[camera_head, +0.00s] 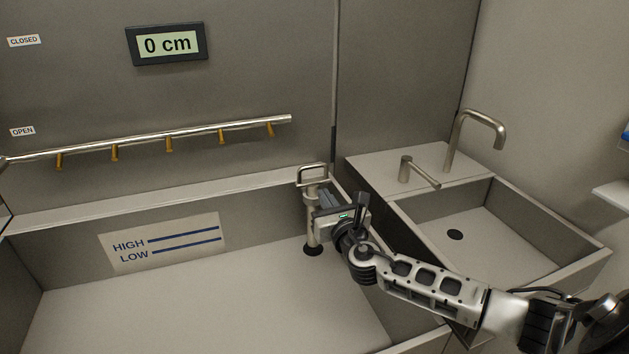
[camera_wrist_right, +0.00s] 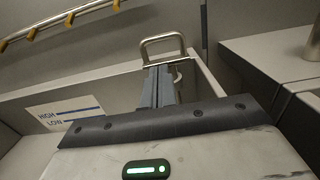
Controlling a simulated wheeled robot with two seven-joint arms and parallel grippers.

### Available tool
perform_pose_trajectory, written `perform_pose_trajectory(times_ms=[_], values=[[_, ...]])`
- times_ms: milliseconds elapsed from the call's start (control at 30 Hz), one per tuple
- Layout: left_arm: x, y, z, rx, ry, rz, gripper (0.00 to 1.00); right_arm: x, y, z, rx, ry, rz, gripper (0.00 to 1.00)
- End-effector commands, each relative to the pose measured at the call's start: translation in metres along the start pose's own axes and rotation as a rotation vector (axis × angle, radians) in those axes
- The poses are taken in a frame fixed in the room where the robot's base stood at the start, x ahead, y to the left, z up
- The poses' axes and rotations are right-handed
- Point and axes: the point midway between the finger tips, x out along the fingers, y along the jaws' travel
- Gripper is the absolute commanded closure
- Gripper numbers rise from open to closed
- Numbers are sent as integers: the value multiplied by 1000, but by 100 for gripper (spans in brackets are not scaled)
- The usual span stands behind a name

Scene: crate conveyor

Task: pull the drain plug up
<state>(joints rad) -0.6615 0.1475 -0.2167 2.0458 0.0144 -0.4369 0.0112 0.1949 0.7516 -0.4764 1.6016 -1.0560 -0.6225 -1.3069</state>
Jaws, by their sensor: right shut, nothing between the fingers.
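The drain plug (camera_head: 312,228) is an upright metal tube with a rectangular loop handle (camera_head: 312,174) on top and a black foot at the tub floor. The handle also shows in the right wrist view (camera_wrist_right: 162,45), just beyond my fingertips. My right gripper (camera_head: 326,197) is shut and empty, beside the upper tube and a little below the handle. In the right wrist view its fingers (camera_wrist_right: 158,87) are together and point toward the handle. Whether they touch the tube, I cannot tell. My left gripper is not in view.
The tub (camera_head: 200,310) looks empty, with a HIGH/LOW label (camera_head: 165,242) on its back wall. A display (camera_head: 166,44) reads 0 cm. A rail (camera_head: 190,136) with several yellow hooks runs above. A sink (camera_head: 500,240) with a tap (camera_head: 455,135) stands at right.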

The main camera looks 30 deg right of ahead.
Motion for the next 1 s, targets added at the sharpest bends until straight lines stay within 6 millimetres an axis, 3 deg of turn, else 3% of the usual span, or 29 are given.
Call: perform_pose_trajectory(times_ms=[200, 400, 867, 1000], values=[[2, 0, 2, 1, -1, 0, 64, 42, 0, 0, 2, -3, -2, 100], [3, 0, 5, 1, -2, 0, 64, 67, 0, 0, 1, -1, 0, 100], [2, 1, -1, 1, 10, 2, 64, 75, 0, 0, 1, 0, 0, 100], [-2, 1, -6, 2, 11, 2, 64, 90, 3, 15, 3, -3, -2, 100]])
